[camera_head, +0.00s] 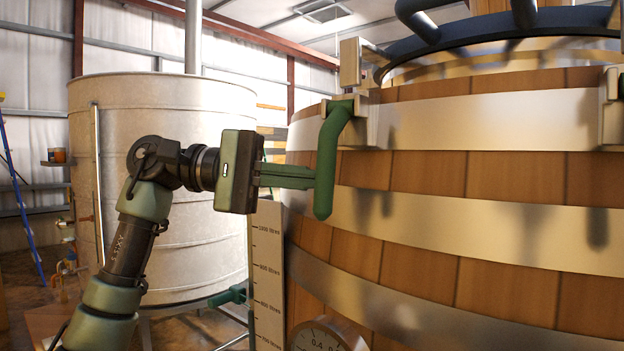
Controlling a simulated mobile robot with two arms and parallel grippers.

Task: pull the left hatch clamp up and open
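The left hatch clamp (350,108) sits on the upper metal band of the wooden vat, left of the hatch opening. Its green handle (327,160) hangs down from the pivot and curves toward the lower left. My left gripper (312,177) comes in from the left, with its green fingers level and their tips at the lower half of the handle. The handle covers the fingertips, so I cannot tell whether they grip it. My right gripper is not in view.
The wooden vat (425,170) with metal bands fills the right side. A second clamp bracket (610,105) shows at the right edge. A level scale (267,265) and a round gauge (322,338) are below my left gripper. A large metal tank (215,245) stands behind my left arm.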

